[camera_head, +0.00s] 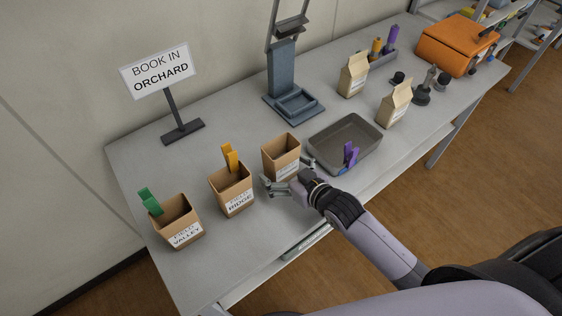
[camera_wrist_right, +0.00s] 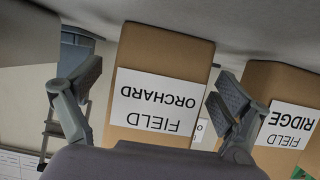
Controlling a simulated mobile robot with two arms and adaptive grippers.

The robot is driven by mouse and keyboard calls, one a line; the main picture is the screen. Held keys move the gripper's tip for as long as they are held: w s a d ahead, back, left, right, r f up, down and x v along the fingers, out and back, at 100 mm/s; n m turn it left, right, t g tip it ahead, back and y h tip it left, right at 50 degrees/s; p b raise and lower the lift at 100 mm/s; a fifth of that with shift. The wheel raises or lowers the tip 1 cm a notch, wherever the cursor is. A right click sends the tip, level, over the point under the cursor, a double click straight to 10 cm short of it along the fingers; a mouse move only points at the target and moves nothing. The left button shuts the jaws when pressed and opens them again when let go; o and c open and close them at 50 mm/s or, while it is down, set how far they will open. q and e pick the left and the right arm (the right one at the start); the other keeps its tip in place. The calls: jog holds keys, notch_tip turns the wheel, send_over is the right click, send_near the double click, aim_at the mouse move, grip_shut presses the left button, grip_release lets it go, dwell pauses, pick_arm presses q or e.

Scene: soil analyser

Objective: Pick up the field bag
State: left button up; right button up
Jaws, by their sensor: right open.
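The field bag marked "FIELD ORCHARD" in the right wrist view (camera_wrist_right: 160,85) is a brown open-topped paper bag with a white label. In the head view it stands upright on the grey table (camera_head: 281,148), right of the ridge bag. My right gripper (camera_head: 284,177) is open at the bag's near side. In the wrist view the fingers (camera_wrist_right: 160,95) are spread to either side of the bag, apart from it as far as I can tell. The "FIELD RIDGE" bag (camera_head: 231,197) has an orange clip, and the "VALLEY" bag (camera_head: 178,222) a green clip. My left gripper is not in view.
A sign reading "BOOK IN ORCHARD" (camera_head: 159,72) stands at the back left. A grey tray (camera_head: 325,136) with a purple clip (camera_head: 351,154) is right of the gripper. Two closed paper bags (camera_head: 354,76), a blue-grey stand (camera_head: 283,70) and an orange case (camera_head: 452,47) are farther off.

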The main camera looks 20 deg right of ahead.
jog(key=shift+c, duration=0.5)
jog(key=shift+r, duration=0.1)
jog(key=c, duration=1.5)
